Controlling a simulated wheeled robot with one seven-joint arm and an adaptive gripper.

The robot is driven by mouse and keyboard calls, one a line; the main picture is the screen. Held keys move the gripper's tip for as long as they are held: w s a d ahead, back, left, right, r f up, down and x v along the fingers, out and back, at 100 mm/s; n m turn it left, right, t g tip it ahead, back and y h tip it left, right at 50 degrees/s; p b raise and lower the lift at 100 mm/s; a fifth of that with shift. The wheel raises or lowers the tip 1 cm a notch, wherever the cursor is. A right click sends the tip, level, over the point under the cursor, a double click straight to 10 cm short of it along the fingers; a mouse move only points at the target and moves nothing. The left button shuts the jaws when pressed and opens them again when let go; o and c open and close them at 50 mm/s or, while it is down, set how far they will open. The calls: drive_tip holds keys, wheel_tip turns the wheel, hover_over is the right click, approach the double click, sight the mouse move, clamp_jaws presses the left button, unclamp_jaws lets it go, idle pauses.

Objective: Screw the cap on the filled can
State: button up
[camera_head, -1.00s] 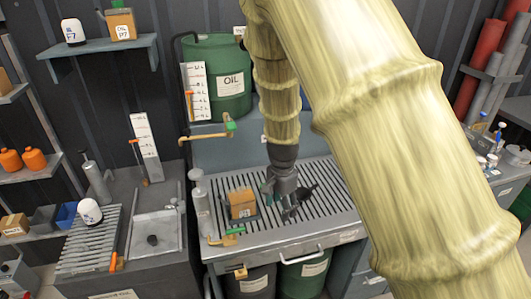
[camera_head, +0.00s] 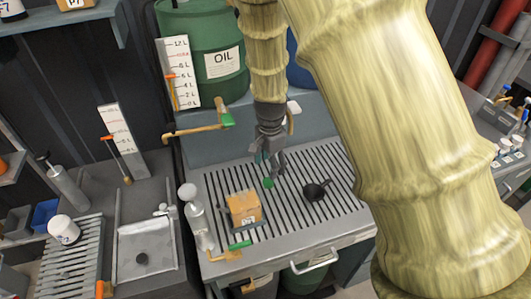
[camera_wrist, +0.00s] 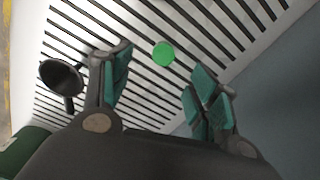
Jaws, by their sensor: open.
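A small green cap (camera_head: 268,183) lies on the slatted metal tray (camera_head: 335,222). In the wrist view the cap (camera_wrist: 163,53) shows as a green disc ahead of the gap between my fingers. My gripper (camera_head: 269,170) is open and empty, pointing down just above the cap. In the wrist view my gripper (camera_wrist: 155,85) has its teal pads spread apart. A brown box-shaped can (camera_head: 244,207) with a label stands on the tray, left of the cap. Its opening is too small to make out.
A black funnel (camera_head: 316,190) lies on the tray right of my gripper; the wrist view shows it too (camera_wrist: 62,76). A silver cylinder (camera_head: 194,212) stands left of the can. A green oil drum (camera_head: 205,55) and tap (camera_head: 226,119) are behind.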

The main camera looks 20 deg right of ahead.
sight(268, 181)
drive_tip(key=f, duration=0.2)
drive_tip(key=f+p, duration=0.1)
drive_tip(key=f, duration=0.1)
drive_tip(key=w+f, duration=0.1)
drive_tip(key=f, duration=0.1)
drive_tip(key=shift+f+p, duration=0.3)
drive_tip(key=shift+f, duration=0.05)
drive_tip(key=shift+s+f, duration=0.35)
drive_tip(key=shift+s, duration=0.05)
drive_tip(key=shift+w+f, duration=0.4)
drive_tip(key=shift+f, duration=0.35)
drive_tip(key=shift+s+r, duration=0.15)
drive_tip(key=shift+s, duration=0.1)
drive_tip(key=shift+w, duration=0.15)
drive_tip(key=c, duration=1)
drive_tip(key=o, duration=0.3)
drive_tip(key=c, duration=0.4)
drive_tip(key=shift+r+p, duration=2.1)
drive_tip(key=shift+r, duration=0.35)
